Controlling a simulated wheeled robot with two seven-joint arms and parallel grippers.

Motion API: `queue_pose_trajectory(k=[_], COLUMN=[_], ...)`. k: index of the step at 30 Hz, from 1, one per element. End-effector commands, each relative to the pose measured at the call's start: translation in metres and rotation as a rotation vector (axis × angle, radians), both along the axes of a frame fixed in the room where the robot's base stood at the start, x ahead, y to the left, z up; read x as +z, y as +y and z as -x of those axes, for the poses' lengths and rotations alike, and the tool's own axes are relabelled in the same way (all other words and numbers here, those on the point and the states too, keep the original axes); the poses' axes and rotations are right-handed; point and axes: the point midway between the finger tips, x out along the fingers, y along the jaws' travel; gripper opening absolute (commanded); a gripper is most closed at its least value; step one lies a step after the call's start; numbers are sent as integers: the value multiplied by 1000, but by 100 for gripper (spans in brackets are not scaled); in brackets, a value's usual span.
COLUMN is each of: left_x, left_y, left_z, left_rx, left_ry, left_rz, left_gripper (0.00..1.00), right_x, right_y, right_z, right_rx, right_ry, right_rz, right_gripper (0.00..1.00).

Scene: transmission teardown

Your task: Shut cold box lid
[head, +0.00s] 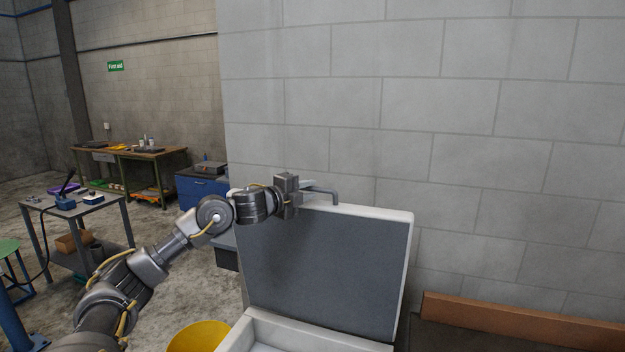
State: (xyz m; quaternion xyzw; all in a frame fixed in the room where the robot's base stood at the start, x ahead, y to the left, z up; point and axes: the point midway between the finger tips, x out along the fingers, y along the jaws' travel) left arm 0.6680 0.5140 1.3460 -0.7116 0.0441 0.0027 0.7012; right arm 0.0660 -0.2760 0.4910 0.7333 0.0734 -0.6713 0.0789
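The cold box lid (325,270) stands open and upright, leaning slightly back, with its dark grey inner panel facing me and a white rim around it. The white cold box (315,334) is below it, and only its upper rim and a strip of its inside show at the bottom of the view. My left gripper (333,196) is at the lid's top edge, left of its middle. A bent finger reaches right along that edge; I cannot tell whether it touches the lid or how far the fingers are apart. My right gripper is not in view.
A grey block wall (480,130) rises close behind the lid. A yellow round container (199,337) stands left of the box. A brown plank-like piece (520,322) lies along the wall at right. Workbenches (130,158) and a small metal table (78,208) stand at left.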

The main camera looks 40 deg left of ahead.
Motion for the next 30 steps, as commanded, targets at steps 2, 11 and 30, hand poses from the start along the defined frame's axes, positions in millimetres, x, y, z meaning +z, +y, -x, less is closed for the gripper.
queue_pose_trajectory(k=[2,11,30], left_x=[3,-2,-3], left_y=[-1,-1,8], left_z=[-12,-31,-31], left_rx=[-1,2,5], left_ry=[-1,-2,0], left_rz=[4,1,0], left_gripper=[23,23,0], right_x=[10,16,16], right_y=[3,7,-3], right_z=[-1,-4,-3], right_rx=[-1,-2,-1], right_ry=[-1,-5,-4], right_rz=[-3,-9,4], right_gripper=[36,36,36])
